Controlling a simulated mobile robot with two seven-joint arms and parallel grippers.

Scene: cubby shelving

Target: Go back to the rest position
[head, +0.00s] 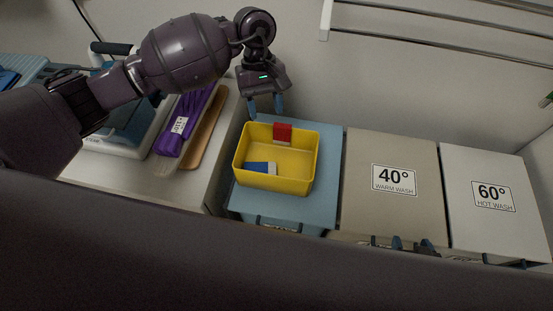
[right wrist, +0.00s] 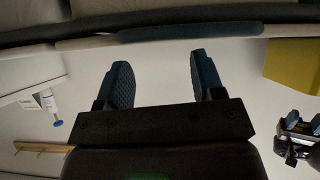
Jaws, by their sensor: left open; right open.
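My left gripper (head: 266,107) is in the head view, pointing down just above the far left rim of a yellow bin (head: 240,155). Its two blue fingers are apart with nothing between them. My right gripper (right wrist: 162,72) fills the middle of the right wrist view, its two dark blue fingers spread and empty. What look like its fingertips (head: 412,243) show at the front edge of the 40° box in the head view; the rest of that arm is hidden there.
The yellow bin holds a red-and-white block (head: 283,131) and a blue-and-white block (head: 261,168). It stands on a light blue box (head: 330,150). To the right are a 40° box (head: 400,150) and a 60° box (head: 490,165). A purple bundle (head: 185,120) lies left. A metal rack (head: 440,40) hangs above.

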